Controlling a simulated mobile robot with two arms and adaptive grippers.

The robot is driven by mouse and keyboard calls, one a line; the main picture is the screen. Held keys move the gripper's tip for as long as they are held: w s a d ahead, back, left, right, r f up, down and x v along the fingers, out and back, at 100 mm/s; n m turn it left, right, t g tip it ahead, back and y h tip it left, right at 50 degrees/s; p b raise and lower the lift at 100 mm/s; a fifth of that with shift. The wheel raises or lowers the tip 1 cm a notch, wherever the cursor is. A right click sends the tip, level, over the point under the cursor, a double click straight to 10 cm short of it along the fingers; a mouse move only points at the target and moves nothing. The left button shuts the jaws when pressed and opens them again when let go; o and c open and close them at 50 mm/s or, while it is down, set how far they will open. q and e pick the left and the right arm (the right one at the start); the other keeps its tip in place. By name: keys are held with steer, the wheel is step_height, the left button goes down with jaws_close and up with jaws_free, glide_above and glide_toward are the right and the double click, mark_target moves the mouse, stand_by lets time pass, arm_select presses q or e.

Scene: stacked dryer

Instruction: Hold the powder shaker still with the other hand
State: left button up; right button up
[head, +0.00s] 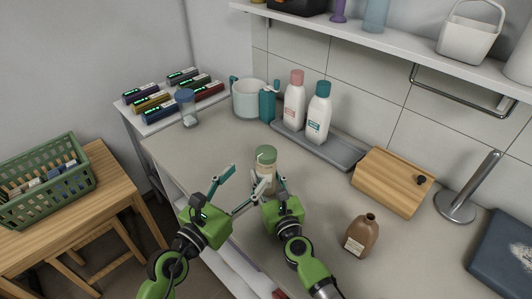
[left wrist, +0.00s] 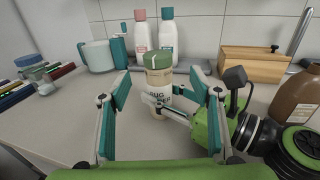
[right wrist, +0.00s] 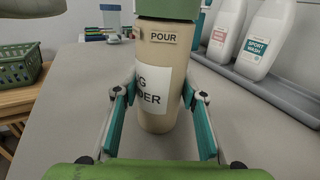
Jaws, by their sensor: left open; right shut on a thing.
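The powder shaker (head: 265,172) is a beige cylinder with a green lid and a white label, upright on the grey counter. In the right wrist view the shaker (right wrist: 157,65) fills the middle, with a finger pad at each side. My right gripper (head: 268,188) is shut on the shaker's body. My left gripper (head: 235,187) is open and empty, to the left of the shaker. In the left wrist view the shaker (left wrist: 158,78) stands ahead, between the spread fingers of the left gripper (left wrist: 161,95). The right gripper covers part of its lower body there.
Two white bottles (head: 293,103) stand on a grey tray (head: 340,154) behind the shaker. A brown bottle (head: 361,237) stands to the right, near a wooden box (head: 393,181). A mug (head: 248,99) and a clear cup (head: 187,110) are at the back left. Counter left of the shaker is clear.

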mark_target(272, 147)
arm_select(q)
steer(key=x, duration=1.1)
steer(key=shift+w+f, duration=0.15)
steer(key=shift+w, duration=0.3)
steer(key=shift+c, duration=0.5)
steer(key=c, duration=1.1)
